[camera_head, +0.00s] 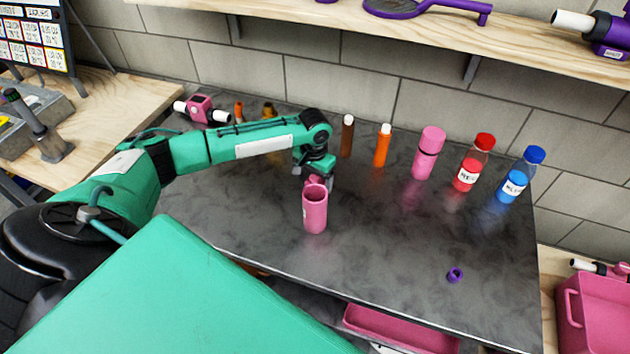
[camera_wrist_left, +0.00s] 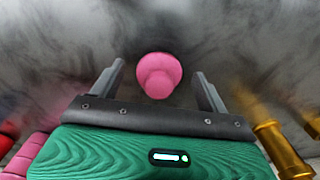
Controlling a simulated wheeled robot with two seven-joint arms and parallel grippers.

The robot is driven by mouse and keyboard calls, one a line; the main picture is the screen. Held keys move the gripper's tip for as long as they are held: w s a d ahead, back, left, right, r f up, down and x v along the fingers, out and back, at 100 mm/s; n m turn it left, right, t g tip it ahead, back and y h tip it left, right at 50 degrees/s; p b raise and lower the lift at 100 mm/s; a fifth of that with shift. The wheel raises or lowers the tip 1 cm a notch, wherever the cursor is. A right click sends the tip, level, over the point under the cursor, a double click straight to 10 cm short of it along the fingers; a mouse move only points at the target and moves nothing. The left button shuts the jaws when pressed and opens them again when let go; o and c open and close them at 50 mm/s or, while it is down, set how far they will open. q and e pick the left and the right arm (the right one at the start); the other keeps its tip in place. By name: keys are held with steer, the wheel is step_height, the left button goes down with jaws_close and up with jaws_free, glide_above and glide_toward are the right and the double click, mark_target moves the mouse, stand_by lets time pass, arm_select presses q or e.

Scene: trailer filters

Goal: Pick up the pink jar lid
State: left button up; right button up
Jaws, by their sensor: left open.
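My left gripper (camera_head: 314,177) points down over the dark metal table, just behind an open pink jar (camera_head: 315,210) that stands upright. In the left wrist view the gripper (camera_wrist_left: 159,70) is open, and a round pink piece with a narrower knob, which looks like the jar lid (camera_wrist_left: 158,75), shows between its fingers. Neither finger visibly touches it. In the head view only a bit of pink shows between the fingers, partly hidden by the jar and gripper. My right gripper is not in view.
A closed pink jar (camera_head: 428,153), a red-capped bottle (camera_head: 470,170), a blue-capped bottle (camera_head: 517,178) and orange (camera_head: 382,147) and brown (camera_head: 347,137) tubes stand along the back. A small purple ring (camera_head: 455,275) lies front right. The table's middle right is clear.

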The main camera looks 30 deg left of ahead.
arm_select(q)
steer(key=c, duration=1.1)
steer(key=shift+o, duration=0.2)
